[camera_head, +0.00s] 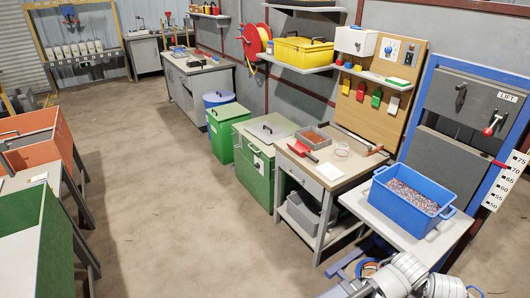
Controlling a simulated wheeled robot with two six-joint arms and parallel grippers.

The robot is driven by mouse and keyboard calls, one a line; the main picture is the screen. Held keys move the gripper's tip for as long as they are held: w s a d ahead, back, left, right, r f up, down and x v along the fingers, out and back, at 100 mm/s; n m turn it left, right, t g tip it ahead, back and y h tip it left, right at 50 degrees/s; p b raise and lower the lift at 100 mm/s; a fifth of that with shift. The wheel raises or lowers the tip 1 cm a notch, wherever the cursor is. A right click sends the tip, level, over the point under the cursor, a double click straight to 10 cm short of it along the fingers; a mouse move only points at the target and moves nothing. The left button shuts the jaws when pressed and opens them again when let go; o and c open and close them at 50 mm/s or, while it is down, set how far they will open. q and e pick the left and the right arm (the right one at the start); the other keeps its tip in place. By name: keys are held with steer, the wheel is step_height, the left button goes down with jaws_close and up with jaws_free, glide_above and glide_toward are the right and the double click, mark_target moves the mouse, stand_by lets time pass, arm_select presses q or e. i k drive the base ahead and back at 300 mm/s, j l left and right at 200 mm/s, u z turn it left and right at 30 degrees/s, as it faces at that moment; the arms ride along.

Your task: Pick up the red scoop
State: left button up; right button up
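The red scoop (302,151) lies on the top of the small grey workbench (333,180), near its left side and just in front of a brown tray. Its dark handle end points toward the bench's front edge. Nothing touches it from above. Neither of my grippers can be made out. Only white and grey rounded parts that look like my arm links show at the bottom right, well apart from the scoop.
A blue crate (381,199) of shredded bits stands on a table right of the bench. A brown tray (316,137) and a small clear dish (342,151) share the scoop's bench. Green bins (228,113) stand to its left. Open concrete floor (170,190) fills the middle.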

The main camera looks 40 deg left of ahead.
mark_target(303, 150)
steer(key=u, duration=1.15)
